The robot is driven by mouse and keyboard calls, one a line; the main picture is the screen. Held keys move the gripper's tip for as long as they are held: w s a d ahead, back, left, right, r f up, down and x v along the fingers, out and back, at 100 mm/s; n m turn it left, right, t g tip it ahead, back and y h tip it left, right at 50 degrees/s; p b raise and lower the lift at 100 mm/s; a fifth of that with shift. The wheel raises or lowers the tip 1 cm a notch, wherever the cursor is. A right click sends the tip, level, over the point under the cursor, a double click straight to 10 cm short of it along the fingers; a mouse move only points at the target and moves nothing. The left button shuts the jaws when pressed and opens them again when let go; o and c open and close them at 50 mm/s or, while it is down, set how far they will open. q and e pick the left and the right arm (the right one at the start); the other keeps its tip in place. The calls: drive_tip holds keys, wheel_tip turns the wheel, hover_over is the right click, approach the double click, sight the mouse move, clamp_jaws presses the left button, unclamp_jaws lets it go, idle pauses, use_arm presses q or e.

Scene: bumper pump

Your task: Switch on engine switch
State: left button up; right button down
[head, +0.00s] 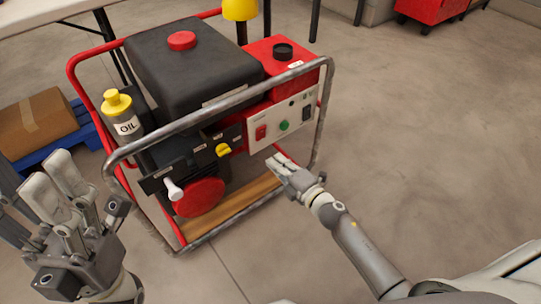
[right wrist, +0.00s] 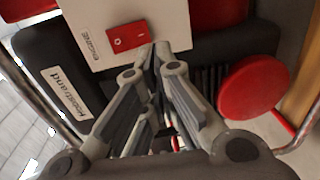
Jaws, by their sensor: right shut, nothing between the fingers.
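The engine switch (head: 261,132) is a red rocker on the white control panel (head: 272,138) of a generator. In the right wrist view the switch (right wrist: 127,36) sits beside the printed word "ENGINE" and bears small white marks. Which side is pressed in, I cannot tell. My right gripper (head: 274,161) is shut and empty, in front of and below the panel. In the right wrist view its fingertips (right wrist: 155,50) overlap the panel by the switch's edge; contact cannot be made out. My left gripper (head: 48,167) is open and empty at the lower left, away from the switch.
A grey tubular frame (head: 222,104) surrounds the generator, with a bar crossing above the panel. A green button (head: 284,126) and a black socket (head: 306,113) are right of the switch. A yellow knob (head: 223,150) and red disc (head: 200,197) lie lower left. Floor at right is clear.

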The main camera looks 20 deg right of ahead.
drive_tip(key=v, duration=0.6)
drive_tip(key=shift+s+f+p, duration=0.25)
drive_tip(key=shift+f+p, duration=0.1)
drive_tip(key=shift+f, duration=0.2)
drive_tip(key=shift+d, duration=0.1)
drive_tip(key=shift+r, duration=0.1)
